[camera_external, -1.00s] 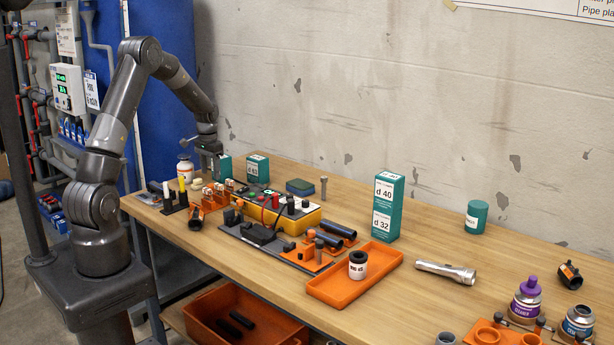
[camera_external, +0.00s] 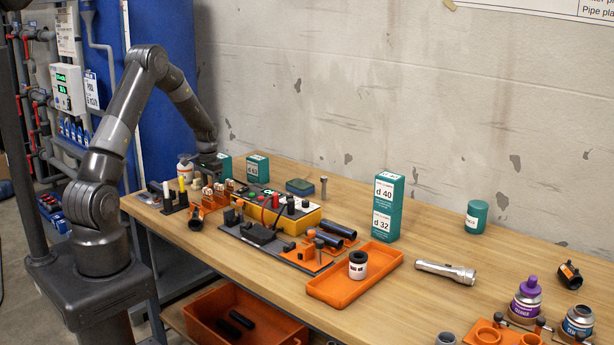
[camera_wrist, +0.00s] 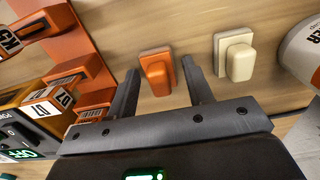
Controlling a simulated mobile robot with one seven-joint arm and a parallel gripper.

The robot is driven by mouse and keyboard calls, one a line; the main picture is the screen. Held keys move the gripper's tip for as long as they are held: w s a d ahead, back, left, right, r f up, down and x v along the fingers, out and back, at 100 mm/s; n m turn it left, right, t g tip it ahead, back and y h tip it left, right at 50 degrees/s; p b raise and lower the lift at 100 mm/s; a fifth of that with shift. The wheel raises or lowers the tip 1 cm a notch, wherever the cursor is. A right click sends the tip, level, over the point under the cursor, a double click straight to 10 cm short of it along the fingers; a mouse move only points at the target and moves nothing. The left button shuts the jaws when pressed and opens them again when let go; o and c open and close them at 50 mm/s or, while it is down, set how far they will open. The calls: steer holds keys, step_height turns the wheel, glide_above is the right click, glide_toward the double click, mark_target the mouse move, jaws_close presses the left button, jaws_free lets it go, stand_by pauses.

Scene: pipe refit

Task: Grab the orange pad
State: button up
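The orange pad (camera_wrist: 157,72) lies on the wooden table in the wrist view, a small block with a paler base. My gripper (camera_wrist: 160,72) is open. Its two dark fingers stand on either side of the pad, with gaps visible. I cannot tell the exact height of the fingertips above the table. A cream pad (camera_wrist: 238,58) of similar shape lies to the right, outside the fingers. In the external view my gripper (camera_external: 206,170) is low at the far left end of the table, and the orange pad is not clearly visible there.
A white bottle (camera_wrist: 305,50) stands close on the right in the wrist view. An orange rack with labelled blocks (camera_wrist: 68,70) is on the left. In the external view a teal box (camera_external: 258,168) stands near the gripper, and the table's middle holds several tools.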

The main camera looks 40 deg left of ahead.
steer(key=c, duration=0.8)
